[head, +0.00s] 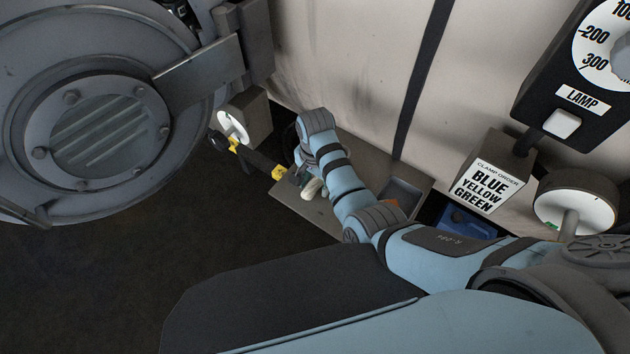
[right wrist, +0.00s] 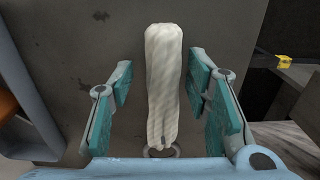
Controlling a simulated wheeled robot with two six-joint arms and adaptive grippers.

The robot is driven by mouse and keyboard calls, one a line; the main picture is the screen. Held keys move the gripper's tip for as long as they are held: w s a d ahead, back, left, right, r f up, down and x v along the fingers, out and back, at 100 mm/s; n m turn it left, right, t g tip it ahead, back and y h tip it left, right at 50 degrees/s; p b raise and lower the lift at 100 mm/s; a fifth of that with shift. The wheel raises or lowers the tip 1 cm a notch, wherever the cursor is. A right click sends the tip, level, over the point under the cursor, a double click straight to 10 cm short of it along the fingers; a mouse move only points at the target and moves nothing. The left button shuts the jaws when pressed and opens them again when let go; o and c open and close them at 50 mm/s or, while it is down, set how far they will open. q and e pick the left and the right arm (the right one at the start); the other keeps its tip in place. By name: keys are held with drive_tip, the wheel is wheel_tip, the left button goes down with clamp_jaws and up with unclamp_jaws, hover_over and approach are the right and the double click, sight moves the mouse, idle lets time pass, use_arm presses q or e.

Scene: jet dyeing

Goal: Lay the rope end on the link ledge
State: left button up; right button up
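The rope end (right wrist: 163,85) is a thick, twisted off-white piece in the right wrist view, lying over a flat grey-brown surface (right wrist: 95,50). My right gripper (right wrist: 163,90) is open, with teal pads on both sides of the rope. A gap shows on the left, and the right pad is close to the rope. In the head view, the rope end (head: 312,188) is a small pale shape beside my right gripper (head: 303,178), over a grey-brown ledge (head: 300,207). I cannot tell whether this is the link ledge. My left gripper is not in view.
A round grey machine door (head: 110,130) fills the left. A black bar with yellow bands (head: 257,160) reaches toward the ledge. A recessed tray (head: 403,190), a clamp-order sign (head: 488,186) and a lamp panel (head: 580,95) are on the right. A metal ring (right wrist: 161,150) shows below the rope.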

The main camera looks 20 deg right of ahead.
wheel_tip(320, 180, up, 12)
drive_tip(key=p, duration=0.2)
drive_tip(key=shift+p, duration=0.3)
idle(0.3)
